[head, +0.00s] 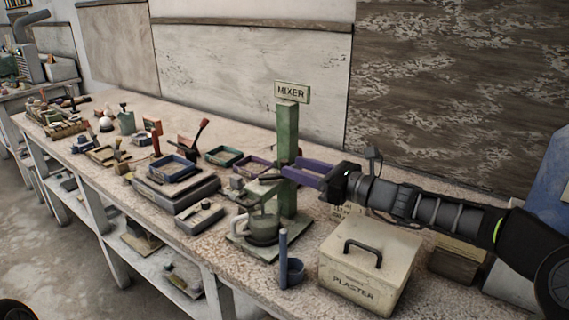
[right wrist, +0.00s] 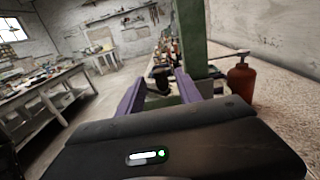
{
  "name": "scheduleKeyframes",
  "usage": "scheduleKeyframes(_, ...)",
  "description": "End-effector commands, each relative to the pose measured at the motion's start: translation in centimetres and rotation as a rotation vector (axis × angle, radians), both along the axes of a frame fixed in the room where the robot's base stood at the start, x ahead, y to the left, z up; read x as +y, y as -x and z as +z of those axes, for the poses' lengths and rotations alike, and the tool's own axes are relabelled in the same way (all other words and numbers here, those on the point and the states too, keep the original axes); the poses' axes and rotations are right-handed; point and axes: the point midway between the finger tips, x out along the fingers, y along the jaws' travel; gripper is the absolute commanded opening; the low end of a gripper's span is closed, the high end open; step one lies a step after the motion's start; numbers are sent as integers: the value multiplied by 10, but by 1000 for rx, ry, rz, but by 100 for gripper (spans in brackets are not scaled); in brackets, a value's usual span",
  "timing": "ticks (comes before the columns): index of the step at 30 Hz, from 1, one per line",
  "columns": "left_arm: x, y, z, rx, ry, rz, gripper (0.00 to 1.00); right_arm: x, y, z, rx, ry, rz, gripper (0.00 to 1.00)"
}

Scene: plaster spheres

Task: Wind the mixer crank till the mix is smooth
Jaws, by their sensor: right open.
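The mixer stands on the bench, with a green post (head: 287,130) under a "MIXER" sign (head: 292,92). Its pot (head: 263,229) sits at the foot of the post, with the grey crank parts (head: 250,190) above it. The mix inside cannot be made out. My right gripper (head: 291,168) comes in from the right, its purple fingers open beside the post at about crank height. In the right wrist view the fingers (right wrist: 160,88) are apart, with the green post (right wrist: 190,45) close beyond them. Whether they touch the crank cannot be told. My left gripper is not in view.
A "PLASTER" box (head: 345,285) with a dark handle and a blue cup (head: 291,271) stand at the front right. Trays and tools, such as a blue tray (head: 171,167), crowd the bench to the left. A red bottle (right wrist: 240,82) shows in the right wrist view.

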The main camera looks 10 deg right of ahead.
Motion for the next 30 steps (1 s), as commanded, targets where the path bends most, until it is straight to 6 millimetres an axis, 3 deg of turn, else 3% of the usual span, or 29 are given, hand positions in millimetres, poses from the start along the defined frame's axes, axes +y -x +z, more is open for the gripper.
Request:
scheduleKeyframes(9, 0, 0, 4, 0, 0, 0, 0, 27, -30, 0, 1, -2, 1, 41)
scheduleKeyframes(18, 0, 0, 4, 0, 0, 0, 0, 29, -32, 0, 0, 0, 0, 41)
scheduleKeyframes(30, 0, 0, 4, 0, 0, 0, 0, 28, -32, 0, 1, -1, 0, 9)
